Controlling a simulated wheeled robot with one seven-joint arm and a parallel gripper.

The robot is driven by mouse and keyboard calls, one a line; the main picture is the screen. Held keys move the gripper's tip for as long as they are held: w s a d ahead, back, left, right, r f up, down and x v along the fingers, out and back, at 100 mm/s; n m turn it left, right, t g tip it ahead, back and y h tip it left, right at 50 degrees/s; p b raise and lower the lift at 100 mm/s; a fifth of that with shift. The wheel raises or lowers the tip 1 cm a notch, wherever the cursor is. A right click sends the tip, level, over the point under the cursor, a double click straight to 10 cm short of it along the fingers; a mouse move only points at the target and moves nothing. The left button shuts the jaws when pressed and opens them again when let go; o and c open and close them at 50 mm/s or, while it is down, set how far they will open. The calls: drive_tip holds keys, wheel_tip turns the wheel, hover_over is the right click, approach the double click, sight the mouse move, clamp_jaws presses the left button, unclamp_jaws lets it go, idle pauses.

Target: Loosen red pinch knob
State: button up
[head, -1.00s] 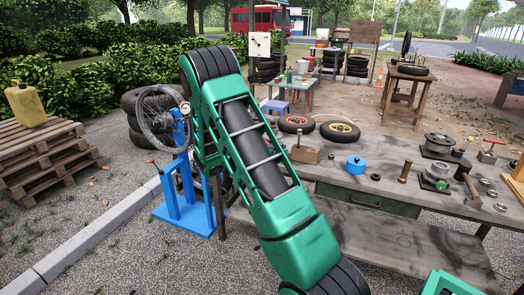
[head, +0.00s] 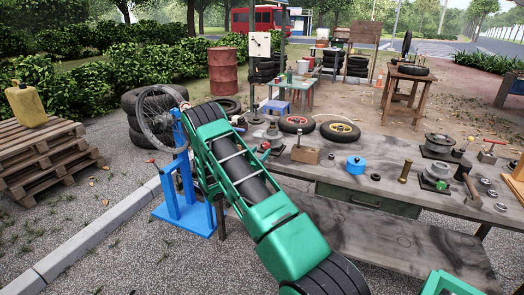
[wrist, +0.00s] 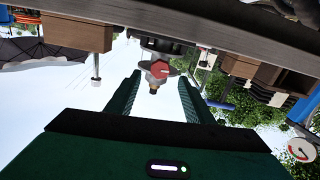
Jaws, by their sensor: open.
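The knob appears ahead of the fingers, and I see no contact. In the head view my arm hides the gripper. A small red part (head: 265,146) shows at the bench's left end beside a grey device (head: 273,133); I cannot tell if it is the same knob.
The workbench (head: 345,180) holds a blue pot (head: 355,165), a wooden block (head: 306,154) and several metal parts. A blue stand (head: 186,205) with a spoked wheel (head: 156,113) is left of my arm. A red barrel (head: 223,72) stands behind. Open gravel lies in front.

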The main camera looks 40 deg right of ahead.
sight(265, 146)
drive_tip(key=shift+x, duration=2.55)
drive_tip(key=c, duration=1.1)
drive_tip(key=shift+o, duration=0.2)
drive_tip(key=shift+a+f, duration=0.1)
drive_tip(key=shift+a, duration=0.2)
drive_tip(key=shift+d, duration=0.15)
